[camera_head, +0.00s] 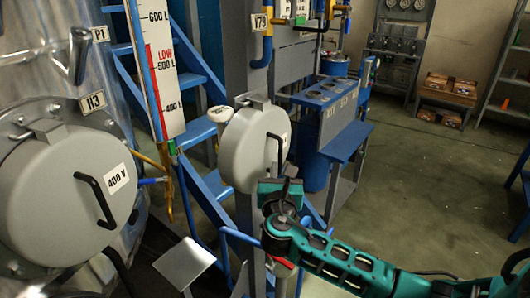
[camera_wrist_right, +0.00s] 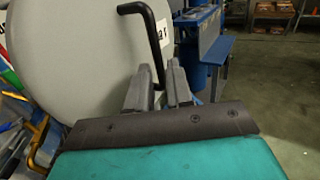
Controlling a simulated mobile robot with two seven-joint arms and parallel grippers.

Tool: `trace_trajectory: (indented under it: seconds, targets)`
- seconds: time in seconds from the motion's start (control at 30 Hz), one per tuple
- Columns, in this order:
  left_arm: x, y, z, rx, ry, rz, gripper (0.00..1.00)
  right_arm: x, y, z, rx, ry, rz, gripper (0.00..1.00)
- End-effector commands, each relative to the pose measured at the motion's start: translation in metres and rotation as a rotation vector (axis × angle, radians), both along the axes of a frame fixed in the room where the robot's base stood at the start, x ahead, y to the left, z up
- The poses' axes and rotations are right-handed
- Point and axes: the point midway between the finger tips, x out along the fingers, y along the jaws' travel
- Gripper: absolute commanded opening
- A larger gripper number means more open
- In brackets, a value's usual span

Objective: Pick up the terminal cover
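Two round grey covers with black bar handles show in the head view. The middle one (camera_head: 246,150) is mounted on the grey column and carries a partly hidden white label. The larger one (camera_head: 58,205), marked 400 V, is on the metal tank at left. My right gripper (camera_head: 288,180) is at the lower part of the middle cover's handle (camera_head: 275,152). In the right wrist view, this handle (camera_wrist_right: 146,35) runs down between the two close-set fingers (camera_wrist_right: 160,80) in front of the cover (camera_wrist_right: 85,70). Whether they grip it is unclear. My left gripper is out of view.
A blue ladder (camera_head: 195,85) and a level scale (camera_head: 162,70) stand left of the column. A blue bench (camera_head: 335,95) and blue drum stand behind at right. A small grey plate (camera_head: 184,263) is below. Open floor (camera_head: 430,190) lies right.

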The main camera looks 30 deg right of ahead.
Motion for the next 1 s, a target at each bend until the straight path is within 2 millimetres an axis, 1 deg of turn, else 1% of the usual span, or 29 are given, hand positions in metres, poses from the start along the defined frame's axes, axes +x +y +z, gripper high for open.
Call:
trace_trajectory:
  seconds: [0.2, 0.33, 0.6, 0.8, 1.0]
  targets:
    - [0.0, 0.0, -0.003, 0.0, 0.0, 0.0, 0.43, 0.028, -0.017, -0.003, -0.001, 0.0, -0.002, 0.21]
    - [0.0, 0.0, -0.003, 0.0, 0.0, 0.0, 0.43, 0.038, -0.024, -0.004, 0.0, 0.001, 0.0, 0.21]
    - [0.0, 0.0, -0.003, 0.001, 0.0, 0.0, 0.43, 0.04, -0.025, -0.004, 0.001, 0.002, 0.0, 0.2]
    - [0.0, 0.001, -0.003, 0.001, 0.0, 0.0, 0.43, 0.04, -0.025, -0.004, 0.001, 0.002, 0.0, 0.0]
    - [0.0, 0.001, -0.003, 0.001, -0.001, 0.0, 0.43, 0.04, -0.025, -0.004, 0.001, 0.002, 0.001, 0.0]
